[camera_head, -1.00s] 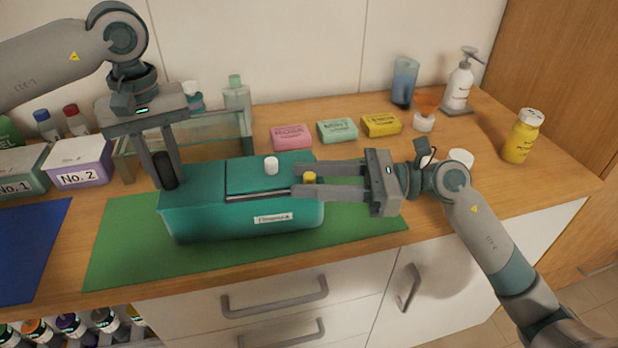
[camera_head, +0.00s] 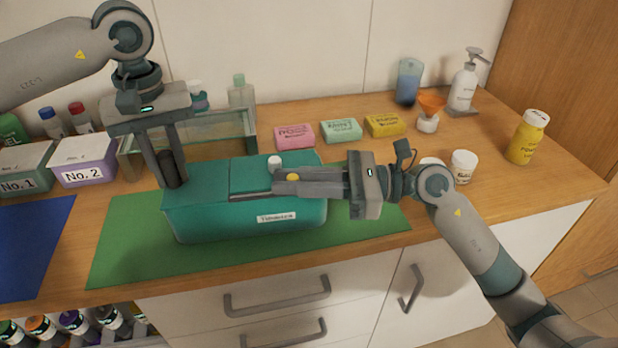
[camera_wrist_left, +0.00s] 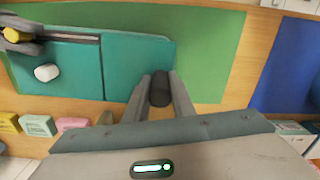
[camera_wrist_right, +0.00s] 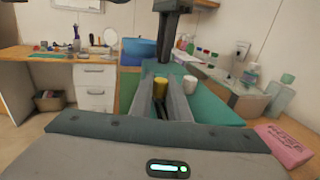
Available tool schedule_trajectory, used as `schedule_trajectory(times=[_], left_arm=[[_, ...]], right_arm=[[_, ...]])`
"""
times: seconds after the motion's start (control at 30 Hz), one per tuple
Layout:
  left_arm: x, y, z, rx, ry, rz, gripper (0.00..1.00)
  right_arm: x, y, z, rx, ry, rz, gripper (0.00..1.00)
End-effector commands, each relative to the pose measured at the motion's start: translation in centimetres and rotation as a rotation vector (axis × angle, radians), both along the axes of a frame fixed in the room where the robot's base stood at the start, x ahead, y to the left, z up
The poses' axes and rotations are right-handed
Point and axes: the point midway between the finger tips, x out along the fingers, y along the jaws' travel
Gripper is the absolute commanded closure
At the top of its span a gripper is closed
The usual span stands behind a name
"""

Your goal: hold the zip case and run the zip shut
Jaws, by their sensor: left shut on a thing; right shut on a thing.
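The teal zip case (camera_head: 240,222) sits on the green mat (camera_head: 120,255), with its label facing the front. A dark slot runs along its top on the right, seen in the left wrist view (camera_wrist_left: 75,37). My left gripper (camera_head: 172,184) points down at the case's left end, shut on a dark upright grip tab (camera_wrist_left: 160,88). My right gripper (camera_head: 285,182) comes in level from the right over the top, shut on the yellow zip pull (camera_head: 293,177); the pull also shows in the right wrist view (camera_wrist_right: 160,88). A white knob (camera_head: 274,162) stands on the top behind my right fingers.
Pink (camera_head: 295,136), mint (camera_head: 341,131) and yellow (camera_head: 385,125) boxes lie behind the case. A glass shelf (camera_head: 205,133) stands close behind its left end. White jars (camera_head: 464,167) and a yellow bottle (camera_head: 528,137) stand at right. The mat's front strip is clear.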

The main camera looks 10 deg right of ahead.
Motion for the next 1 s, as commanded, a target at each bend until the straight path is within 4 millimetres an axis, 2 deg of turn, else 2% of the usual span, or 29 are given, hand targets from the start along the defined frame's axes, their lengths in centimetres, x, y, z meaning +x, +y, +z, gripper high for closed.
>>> schedule_trajectory(times=[0.07, 0.3, 0.33, 0.4, 0.77, 1.0], left_arm=[[0.0, -0.1, 0.1, -0.003, -0.001, -0.003, 1.00], [0.0, -0.1, 0.1, -0.003, -0.001, -0.004, 1.00], [0.0, -0.1, 0.1, -0.003, -0.001, -0.004, 1.00], [0.0, -0.1, 0.1, -0.003, -0.001, -0.003, 1.00], [0.0, -0.1, 0.1, -0.002, 0.000, -0.002, 1.00], [0.0, -0.1, 0.1, -0.002, 0.000, -0.001, 1.00]], right_arm=[[0.0, 0.6, 0.0, 0.000, 0.000, 0.001, 1.00], [0.0, 0.6, -0.1, -0.001, 0.001, 0.001, 1.00], [0.0, 0.6, -0.1, -0.001, 0.001, 0.001, 0.80], [0.0, 0.6, -0.1, -0.001, 0.001, 0.001, 0.64], [0.0, 0.4, 0.0, -0.001, 0.000, 0.000, 0.64], [-0.5, -1.3, -0.1, -0.002, 0.001, -0.001, 0.64]])
